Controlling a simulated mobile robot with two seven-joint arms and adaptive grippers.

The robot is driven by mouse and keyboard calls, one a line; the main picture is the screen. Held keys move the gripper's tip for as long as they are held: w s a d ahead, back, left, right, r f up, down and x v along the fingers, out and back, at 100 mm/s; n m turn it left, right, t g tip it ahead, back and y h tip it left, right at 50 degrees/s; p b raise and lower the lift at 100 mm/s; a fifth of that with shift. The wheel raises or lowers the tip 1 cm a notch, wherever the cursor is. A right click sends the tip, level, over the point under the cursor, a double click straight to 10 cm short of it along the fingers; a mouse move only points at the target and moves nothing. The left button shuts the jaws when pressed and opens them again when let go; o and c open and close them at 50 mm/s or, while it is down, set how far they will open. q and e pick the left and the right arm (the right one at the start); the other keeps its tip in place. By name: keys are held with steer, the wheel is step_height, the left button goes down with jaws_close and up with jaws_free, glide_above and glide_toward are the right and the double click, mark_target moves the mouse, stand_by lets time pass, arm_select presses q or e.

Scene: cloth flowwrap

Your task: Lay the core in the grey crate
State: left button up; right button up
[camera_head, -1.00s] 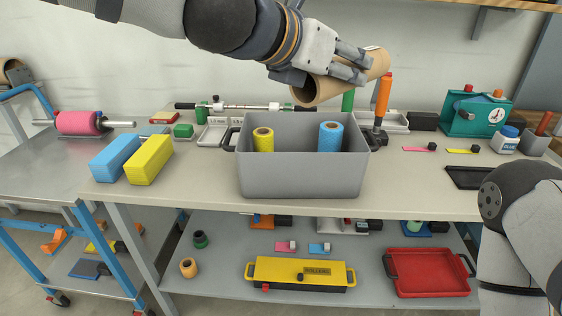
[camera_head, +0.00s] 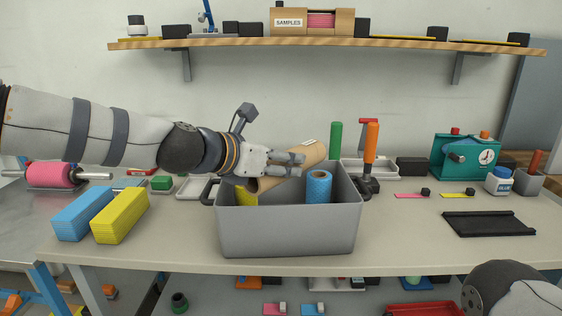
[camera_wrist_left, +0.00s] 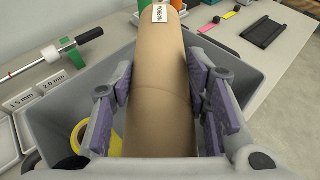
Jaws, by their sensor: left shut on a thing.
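The core (camera_head: 309,153), a brown cardboard tube with a small white label, is tilted over the grey crate (camera_head: 290,232). My left gripper (camera_head: 298,163) is shut on it near the middle. In the wrist view the core (camera_wrist_left: 160,105) lies between the finger pads, its far end reaching past the crate's back rim. Its near end hides part of a yellow roll (camera_head: 245,198) inside the crate. A blue roll (camera_head: 319,186) stands at the crate's right. Whether the core touches the rim or rolls, I cannot tell. My right gripper is out of view.
Yellow (camera_head: 120,216) and blue (camera_head: 83,213) blocks lie left of the crate. Behind it stand a green post (camera_head: 336,141) and an orange-handled tool (camera_head: 371,143). A shelf (camera_head: 320,43) hangs above. Bench right of the crate is mostly clear up to a black tray (camera_head: 488,223).

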arm_select(q)
steer(key=shift+f, duration=0.6)
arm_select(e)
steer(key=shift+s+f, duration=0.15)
arm_select(q)
steer(key=o, duration=1.2)
steer(key=shift+r, duration=0.9)
steer(key=p+v, duration=0.2)
steer(key=v, duration=0.9)
steer(key=shift+s+a, duration=0.25)
steer(key=shift+s, duration=0.2)
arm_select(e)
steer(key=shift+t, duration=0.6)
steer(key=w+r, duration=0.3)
